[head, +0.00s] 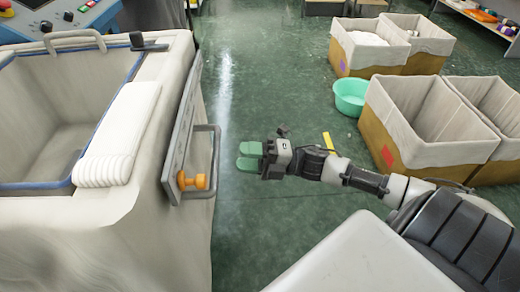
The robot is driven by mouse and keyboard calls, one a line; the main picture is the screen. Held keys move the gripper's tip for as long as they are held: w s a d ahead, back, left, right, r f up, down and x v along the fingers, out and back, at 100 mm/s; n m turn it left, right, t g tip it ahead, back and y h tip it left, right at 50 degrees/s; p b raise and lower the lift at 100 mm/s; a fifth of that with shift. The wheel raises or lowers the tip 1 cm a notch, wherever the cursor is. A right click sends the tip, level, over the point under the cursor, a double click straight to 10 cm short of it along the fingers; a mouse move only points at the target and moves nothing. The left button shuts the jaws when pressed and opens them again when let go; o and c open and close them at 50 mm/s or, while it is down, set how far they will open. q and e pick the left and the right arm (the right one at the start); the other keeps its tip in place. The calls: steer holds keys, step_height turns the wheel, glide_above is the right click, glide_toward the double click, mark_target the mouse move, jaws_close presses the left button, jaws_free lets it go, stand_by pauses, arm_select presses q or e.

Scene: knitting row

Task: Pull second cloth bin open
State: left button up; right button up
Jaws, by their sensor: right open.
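A large pale cloth bin (130,222) stands at the left, with a blue-edged opening (32,185) on top. Its right side carries a grey panel (182,140) with a grey bar handle (216,160) and an orange knob (193,182) low on it. I cannot tell from this view whether it is the second bin. My right gripper (243,156) is open and empty, its green fingers pointing left at the handle. A gap of floor shows between the fingertips and the handle. My left gripper is not in view.
Cloth-lined boxes stand on the right, a near pair (420,150) and a far pair (345,60). A green basin (350,97) and a yellow strip (328,141) lie on the floor. A white ribbed pad (120,130) rests on the pale bin's rim. Green floor (265,60) is clear ahead.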

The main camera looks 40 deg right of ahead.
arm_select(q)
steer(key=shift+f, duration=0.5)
arm_select(e)
steer(key=v, duration=0.3)
steer(key=shift+s+d, duration=0.2)
steer(key=shift+d, duration=0.05)
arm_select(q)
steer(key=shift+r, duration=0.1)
